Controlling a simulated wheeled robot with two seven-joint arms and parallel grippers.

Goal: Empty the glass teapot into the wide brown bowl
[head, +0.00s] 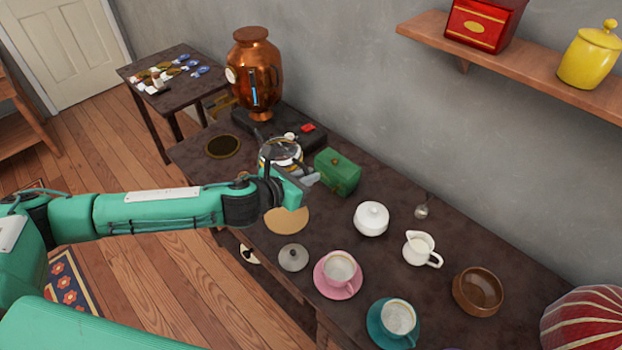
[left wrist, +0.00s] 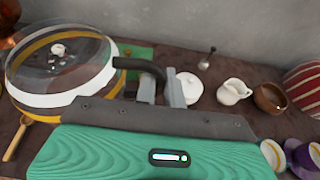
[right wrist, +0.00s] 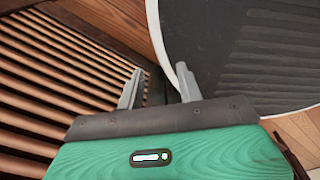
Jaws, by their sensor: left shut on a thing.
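The glass teapot (head: 281,152), clear with a black handle, is at the back left of the dark table, left of the green box. My left gripper (head: 308,180) is shut on its handle. The left wrist view shows the glass teapot (left wrist: 62,65) at the left and the black handle running to the left gripper's fingers (left wrist: 164,88). I cannot tell whether the pot touches the table. The wide brown bowl (head: 478,291) stands at the right of the table and also shows in the left wrist view (left wrist: 268,97). My right gripper (right wrist: 160,88) is open and empty.
A green box (head: 338,172), white sugar pot (head: 371,219), cream jug (head: 421,248), pink cup (head: 340,268) and teal cup (head: 398,318) stand between teapot and bowl. A copper urn (head: 257,72) is behind the teapot. A striped red object (head: 584,322) is right of the bowl.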

